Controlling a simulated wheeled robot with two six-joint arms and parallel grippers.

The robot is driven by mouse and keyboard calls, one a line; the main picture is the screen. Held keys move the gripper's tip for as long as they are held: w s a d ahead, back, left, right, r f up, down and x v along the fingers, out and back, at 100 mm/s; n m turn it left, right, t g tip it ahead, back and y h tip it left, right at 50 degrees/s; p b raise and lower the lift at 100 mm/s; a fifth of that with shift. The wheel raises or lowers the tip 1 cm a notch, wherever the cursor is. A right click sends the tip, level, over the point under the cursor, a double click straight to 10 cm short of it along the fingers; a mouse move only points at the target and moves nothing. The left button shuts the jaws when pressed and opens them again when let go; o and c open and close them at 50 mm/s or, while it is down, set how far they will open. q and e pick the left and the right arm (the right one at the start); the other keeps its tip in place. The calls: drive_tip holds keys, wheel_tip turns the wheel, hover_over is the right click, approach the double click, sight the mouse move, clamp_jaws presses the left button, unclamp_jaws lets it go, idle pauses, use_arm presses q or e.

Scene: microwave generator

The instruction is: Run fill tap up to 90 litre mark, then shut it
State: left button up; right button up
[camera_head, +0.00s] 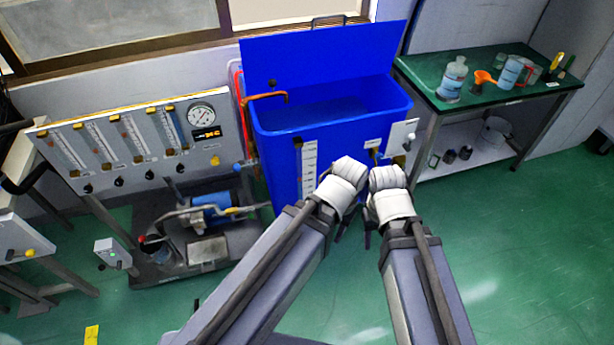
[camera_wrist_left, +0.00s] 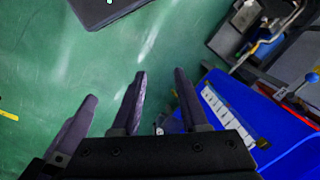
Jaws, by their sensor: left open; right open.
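The blue tank (camera_head: 285,160) stands open against the wall, with clear-looking liquid inside. A copper-coloured spout (camera_head: 266,97) hangs over its left rim. A white level scale (camera_head: 309,168) runs down its front; its numbers are too small to read. A blue-handled lever (camera_head: 240,166) is at the tank's left; a blue knob shows in the left wrist view (camera_wrist_left: 312,78). My right gripper (camera_head: 367,238) is open in front of the tank, partly hidden by its wrist. My left gripper (camera_wrist_left: 159,74) is open and empty beside it, over the floor, with the scale to its right.
A panel with flow tubes and a gauge (camera_head: 201,114) stands left, above a pump (camera_head: 210,209). A green table (camera_head: 425,75) with several bottles is at right.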

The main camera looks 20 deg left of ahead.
use_arm(q)
drive_tip(key=w+a+f+t+y+b, duration=0.1)
drive_tip(key=w+a+f+b, duration=0.3)
drive_tip(key=f+b, duration=0.1)
drive_tip(key=m+t+y+b, duration=0.4)
drive_tip(key=t+y+b, duration=0.55)
drive_tip(key=b, duration=1.65)
approach(244, 167)
drive_tip(key=w+a+f+g+y, duration=0.1)
drive_tip(key=w, duration=0.1)
drive_tip(key=shift+w+a, duration=0.2)
drive_tip(key=shift+w, duration=0.1)
drive_tip(key=shift+b+x, duration=0.55)
drive_tip(key=shift+x, duration=3.3)
clamp_jaws()
